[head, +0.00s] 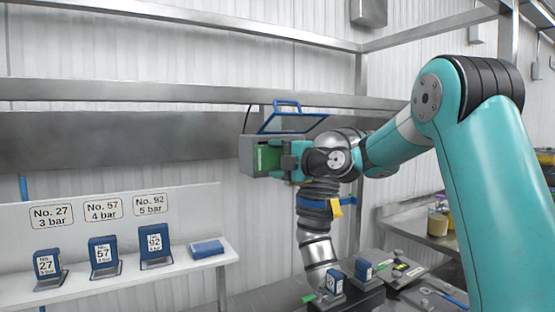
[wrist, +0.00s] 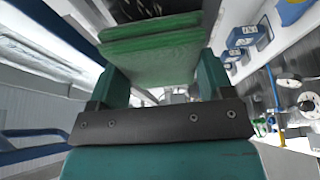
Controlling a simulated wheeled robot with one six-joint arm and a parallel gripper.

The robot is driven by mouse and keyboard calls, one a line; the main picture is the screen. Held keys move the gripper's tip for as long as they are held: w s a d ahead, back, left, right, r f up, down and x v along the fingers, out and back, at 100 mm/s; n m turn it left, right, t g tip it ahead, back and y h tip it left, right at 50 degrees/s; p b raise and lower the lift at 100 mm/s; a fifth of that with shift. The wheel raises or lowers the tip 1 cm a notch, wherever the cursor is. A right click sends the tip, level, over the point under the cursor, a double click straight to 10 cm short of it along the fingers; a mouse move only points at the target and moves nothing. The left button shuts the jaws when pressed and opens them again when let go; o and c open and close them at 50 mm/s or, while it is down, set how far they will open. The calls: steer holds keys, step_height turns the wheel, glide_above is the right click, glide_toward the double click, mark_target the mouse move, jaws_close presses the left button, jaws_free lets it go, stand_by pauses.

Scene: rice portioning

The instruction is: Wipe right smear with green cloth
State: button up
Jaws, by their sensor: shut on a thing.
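The green cloth (head: 268,158) is a folded, flat pad. My gripper (head: 284,160) is shut on it, and in the wrist view the cloth (wrist: 150,50) lies between the two teal fingers. In the head view the cloth is at the grey box (head: 247,160), whose blue-framed lid (head: 290,122) stands raised. I cannot tell whether the cloth touches a surface of the box. Pale specks (wrist: 125,9) show on a dark surface beyond the cloth in the wrist view. I cannot make out the right smear; the cloth and gripper hide part of the box.
A white shelf (head: 100,275) at left holds blue numbered cartridges (head: 103,252) and a flat blue block (head: 207,249). A steel pipe (head: 316,245) with a blue band stands below my wrist. A dark block with blue cartridges (head: 334,281) stands at the bottom. A steel bench (head: 415,230) is at right.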

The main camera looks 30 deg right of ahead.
steer(key=shift+w, duration=0.9)
steer(key=shift+d+f+b, duration=0.2)
steer(key=shift+d+b, duration=0.9)
steer(key=shift+s+d+r+b, duration=0.15)
steer(key=shift+d+b, duration=0.35)
steer(key=shift+d, duration=0.5)
steer(key=shift+d+b, duration=0.7)
steer(key=shift+d, duration=1.35)
steer(key=shift+b, duration=0.3)
steer(key=shift+b, duration=0.5)
